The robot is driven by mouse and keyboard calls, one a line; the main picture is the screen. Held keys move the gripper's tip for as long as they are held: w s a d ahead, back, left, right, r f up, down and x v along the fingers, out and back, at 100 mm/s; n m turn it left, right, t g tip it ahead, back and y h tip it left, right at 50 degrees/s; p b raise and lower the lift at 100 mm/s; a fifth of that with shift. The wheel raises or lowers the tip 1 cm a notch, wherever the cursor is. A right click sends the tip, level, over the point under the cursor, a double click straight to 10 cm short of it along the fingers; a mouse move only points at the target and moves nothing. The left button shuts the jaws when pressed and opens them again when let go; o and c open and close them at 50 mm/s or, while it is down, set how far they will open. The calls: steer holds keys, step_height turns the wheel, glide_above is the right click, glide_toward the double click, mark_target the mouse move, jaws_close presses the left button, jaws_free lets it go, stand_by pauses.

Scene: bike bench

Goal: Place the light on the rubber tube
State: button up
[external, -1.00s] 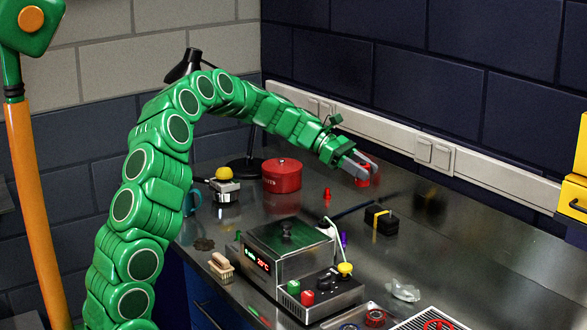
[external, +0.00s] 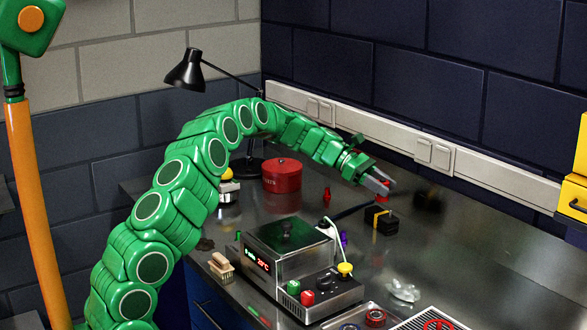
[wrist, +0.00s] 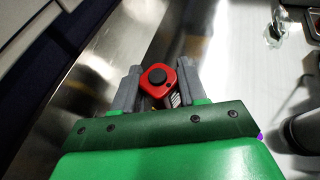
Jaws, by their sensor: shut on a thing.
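In the external view, my gripper (external: 383,186) holds the light, of which only a bit of red (external: 382,197) shows below the fingers, above the bench. A compact black bundle with a yellow band (external: 380,219), apparently the rubber tube, lies on the bench just below my gripper. I cannot tell the exact gap between them. The bundle is not clearly visible in the wrist view.
A machine with a clear cover and display (external: 290,262) stands in front. A red tin (external: 282,175), a small red item (external: 327,195) and a black lamp (external: 187,72) are to the left. Clear crumpled plastic (external: 402,290) lies nearer the front. Wall trunking (external: 400,146) runs behind.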

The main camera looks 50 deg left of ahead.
steer(key=shift+w+f, duration=0.35)
steer(key=shift+f, duration=1.55)
steer(key=shift+f, duration=0.1)
steer(key=o, duration=1.1)
steer(key=v, duration=1.2)
